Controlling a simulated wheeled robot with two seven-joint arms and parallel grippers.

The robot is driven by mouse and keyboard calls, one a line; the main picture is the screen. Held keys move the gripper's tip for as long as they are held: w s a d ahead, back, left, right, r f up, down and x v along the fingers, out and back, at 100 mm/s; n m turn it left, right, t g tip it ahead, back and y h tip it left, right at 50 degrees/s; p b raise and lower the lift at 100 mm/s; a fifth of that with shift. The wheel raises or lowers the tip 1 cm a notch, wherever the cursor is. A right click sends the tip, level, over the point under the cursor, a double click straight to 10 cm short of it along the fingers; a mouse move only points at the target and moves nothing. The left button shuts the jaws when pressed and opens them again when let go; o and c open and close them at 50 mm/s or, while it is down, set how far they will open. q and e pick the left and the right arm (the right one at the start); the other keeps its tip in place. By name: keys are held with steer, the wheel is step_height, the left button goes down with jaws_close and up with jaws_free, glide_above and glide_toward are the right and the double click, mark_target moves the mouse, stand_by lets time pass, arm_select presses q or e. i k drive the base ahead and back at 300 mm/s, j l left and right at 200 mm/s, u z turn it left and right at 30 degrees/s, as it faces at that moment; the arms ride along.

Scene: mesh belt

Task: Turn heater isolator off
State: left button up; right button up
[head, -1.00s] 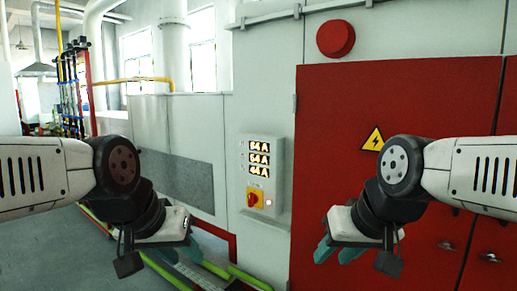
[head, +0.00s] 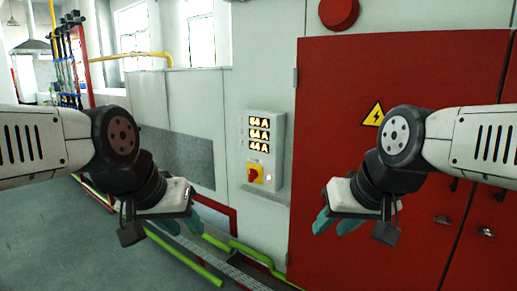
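The heater isolator (head: 255,173) is a red rotary knob on a yellow plate, low on a grey panel box (head: 279,150) on the wall. Above it are three lit displays (head: 259,134) reading in amps. A small light (head: 269,178) sits right of the knob. My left gripper (head: 168,222) is left of and below the box, apart from it. My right gripper (head: 345,222) is right of and below the box, in front of the red door. Neither touches the knob. Teal fingertips show partly on both; their opening is not clear.
A red cabinet door (head: 335,100) with a yellow warning sign (head: 374,113) stands right of the box. A red round device (head: 338,12) is above. Green rails (head: 195,262) run along the floor below the wall. Open floor (head: 70,245) lies at the left.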

mark_target(253, 173)
steer(key=i+j, duration=0.1)
steer(key=j, duration=0.3)
steer(key=i+j, duration=0.15)
steer(key=j, duration=0.25)
steer(key=i+j, duration=0.1)
steer(key=j, duration=0.3)
steer(key=i+j, duration=0.1)
steer(key=j, duration=0.35)
steer(key=z, duration=0.05)
